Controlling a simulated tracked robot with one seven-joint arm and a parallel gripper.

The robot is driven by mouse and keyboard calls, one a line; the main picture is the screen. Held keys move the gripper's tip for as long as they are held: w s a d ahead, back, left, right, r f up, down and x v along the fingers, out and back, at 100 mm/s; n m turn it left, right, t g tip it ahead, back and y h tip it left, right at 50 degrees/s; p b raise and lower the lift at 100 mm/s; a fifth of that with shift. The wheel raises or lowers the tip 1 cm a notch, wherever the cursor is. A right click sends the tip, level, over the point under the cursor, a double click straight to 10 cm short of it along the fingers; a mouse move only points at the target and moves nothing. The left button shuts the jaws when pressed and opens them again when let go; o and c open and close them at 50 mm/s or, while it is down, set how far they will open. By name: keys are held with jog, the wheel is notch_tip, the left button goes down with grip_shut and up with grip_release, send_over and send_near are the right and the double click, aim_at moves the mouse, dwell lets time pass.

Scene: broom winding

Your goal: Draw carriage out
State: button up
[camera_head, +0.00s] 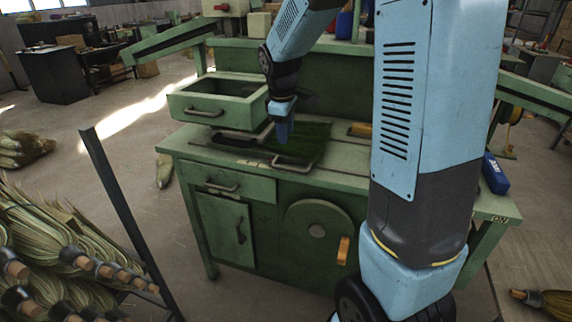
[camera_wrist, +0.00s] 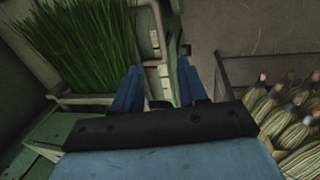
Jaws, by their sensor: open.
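My gripper (camera_head: 284,138) points down over the green workbench (camera_head: 345,182). In the wrist view its two blue fingers (camera_wrist: 158,88) are apart with nothing gripped between them. A bed of dark green straw (camera_head: 308,138) lies on the bench top beside and behind my fingers. What looks like the carriage, with a bar handle (camera_head: 293,162) at its front, sits there, though its outline is partly hidden. The straw (camera_wrist: 80,45) fills the upper left of the wrist view. A pale slotted metal part (camera_wrist: 154,50) shows beyond the fingers; I cannot tell whether they touch anything.
A green open box with a handle (camera_head: 205,112) stands raised at the back left of the bench. The bench front has a drawer (camera_head: 240,186), a door (camera_head: 222,222) and a round cover (camera_head: 318,232). Broom bundles (camera_head: 55,245) fill a rack at left. A blue case (camera_head: 495,174) lies at right.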

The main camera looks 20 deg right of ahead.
aim_at(287, 168)
jog(key=f, duration=0.4)
jog(key=w+d+f, duration=0.1)
jog(key=f, duration=0.3)
jog(key=w+f, duration=0.1)
jog(key=f, duration=0.4)
jog(key=shift+d, duration=0.25)
grip_shut()
jog(key=shift+a, duration=0.15)
